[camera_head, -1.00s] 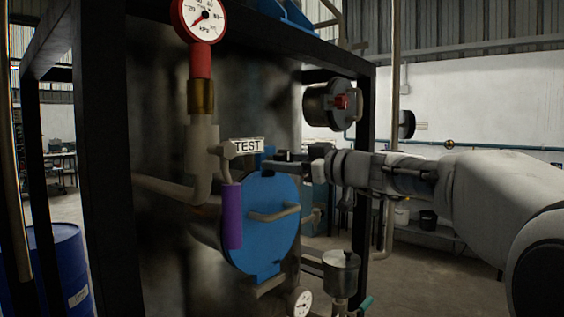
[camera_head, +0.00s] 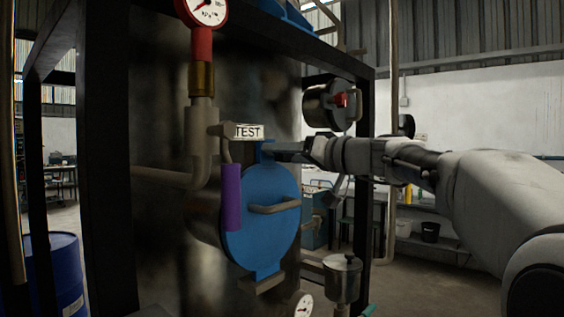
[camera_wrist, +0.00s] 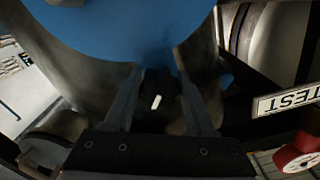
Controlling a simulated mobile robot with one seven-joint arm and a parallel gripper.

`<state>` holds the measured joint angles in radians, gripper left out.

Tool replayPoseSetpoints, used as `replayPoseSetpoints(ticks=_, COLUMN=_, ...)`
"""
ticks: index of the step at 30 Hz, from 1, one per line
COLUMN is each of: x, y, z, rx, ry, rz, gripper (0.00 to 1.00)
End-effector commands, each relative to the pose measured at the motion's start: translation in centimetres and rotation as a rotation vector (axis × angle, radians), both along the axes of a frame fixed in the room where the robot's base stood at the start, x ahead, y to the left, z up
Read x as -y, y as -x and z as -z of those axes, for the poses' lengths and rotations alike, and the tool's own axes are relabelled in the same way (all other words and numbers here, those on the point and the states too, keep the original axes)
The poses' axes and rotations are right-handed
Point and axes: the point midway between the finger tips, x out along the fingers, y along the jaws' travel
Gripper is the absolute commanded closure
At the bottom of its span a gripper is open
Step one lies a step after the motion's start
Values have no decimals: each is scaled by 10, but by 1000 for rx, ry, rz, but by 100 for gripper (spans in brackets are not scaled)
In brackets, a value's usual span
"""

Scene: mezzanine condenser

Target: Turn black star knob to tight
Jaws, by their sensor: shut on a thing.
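The blue round cover (camera_head: 262,195) is on the side of the dark vessel, with a bent handle across it. My gripper (camera_wrist: 158,85) is at the cover's top edge. In the wrist view its two fingers are on either side of a dark knob (camera_wrist: 157,90) with a white mark on it, shut on it. The knob's star shape is hard to make out in the shadow. In the head view my gripper (camera_head: 280,153) hides the knob from sight.
A TEST label (camera_head: 249,132) and a purple sleeve (camera_head: 232,198) are just left of the cover. A red gauge pipe (camera_head: 202,60) rises at the upper left. A black frame post (camera_head: 366,170) stands close by the arm. A metal pot (camera_head: 342,278) is below.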

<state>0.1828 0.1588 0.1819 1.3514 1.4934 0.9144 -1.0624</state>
Motion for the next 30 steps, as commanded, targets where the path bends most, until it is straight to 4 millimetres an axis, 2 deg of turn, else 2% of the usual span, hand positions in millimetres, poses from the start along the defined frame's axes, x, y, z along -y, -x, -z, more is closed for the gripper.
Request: replayPoseSetpoints(ticks=30, x=0, y=0, z=-3, rx=-762, ry=-596, rz=1, gripper=100)
